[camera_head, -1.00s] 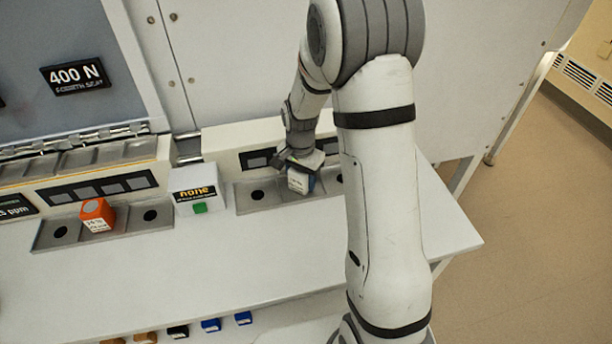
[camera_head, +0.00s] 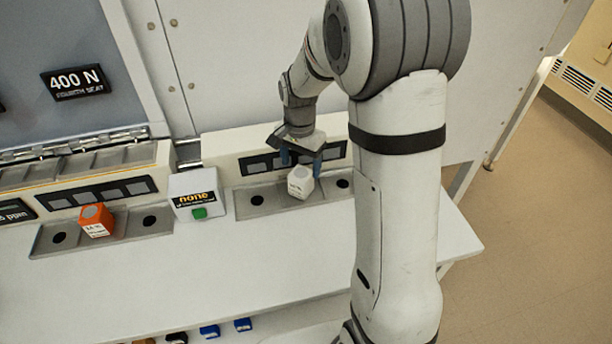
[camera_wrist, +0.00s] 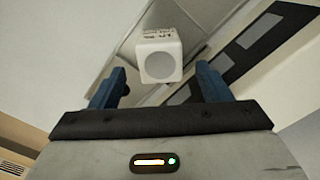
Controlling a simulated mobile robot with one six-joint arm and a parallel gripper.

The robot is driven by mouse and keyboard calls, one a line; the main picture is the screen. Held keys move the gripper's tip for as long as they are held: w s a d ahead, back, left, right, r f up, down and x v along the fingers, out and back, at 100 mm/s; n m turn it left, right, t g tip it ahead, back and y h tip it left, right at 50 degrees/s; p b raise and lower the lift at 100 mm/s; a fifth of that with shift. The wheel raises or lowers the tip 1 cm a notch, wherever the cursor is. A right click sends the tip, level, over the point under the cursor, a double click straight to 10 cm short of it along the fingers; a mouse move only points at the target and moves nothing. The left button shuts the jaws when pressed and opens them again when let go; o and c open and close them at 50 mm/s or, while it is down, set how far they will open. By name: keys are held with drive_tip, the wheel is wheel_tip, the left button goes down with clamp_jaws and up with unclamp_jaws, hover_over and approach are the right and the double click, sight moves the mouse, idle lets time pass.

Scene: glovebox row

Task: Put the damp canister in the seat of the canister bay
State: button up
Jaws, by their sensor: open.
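A white canister (camera_head: 300,182) with a label on its front stands in the middle of the right-hand grey tray (camera_head: 232,198), between two dark round holes. It shows in the wrist view (camera_wrist: 158,58) as a white block with a grey round top. My gripper (camera_head: 303,160) is open just above and behind it. The blue fingers stand apart, clear of the canister, with nothing between them. The label text is too small to read, so I cannot tell whether this is the damp canister. What lies under it is hidden.
An orange canister (camera_head: 96,220) stands in the middle of the left grey tray (camera_head: 80,240). A white box marked "none" (camera_head: 196,196) with a green button stands between the trays. The front of the bench (camera_head: 200,275) is clear. Several coloured blocks sit below its front edge.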

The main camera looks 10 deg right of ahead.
sight(301, 174)
wheel_tip(301, 174, up, 5)
drive_tip(key=shift+s+f, duration=0.1)
drive_tip(key=shift+f, duration=0.1)
drive_tip(key=s+r+n+t, duration=0.1)
drive_tip(key=s+r+n, duration=0.2)
drive_tip(key=s, duration=0.7)
drive_tip(key=s+d+r+n+t, duration=0.1)
drive_tip(key=s+r+n+t, duration=0.1)
drive_tip(key=s+n, duration=0.4)
drive_tip(key=s+r, duration=0.1)
drive_tip(key=s, duration=0.4)
drive_tip(key=shift+d+r, duration=0.3)
drive_tip(key=shift+s, duration=0.1)
drive_tip(key=shift+c, duration=0.3)
idle(0.3)
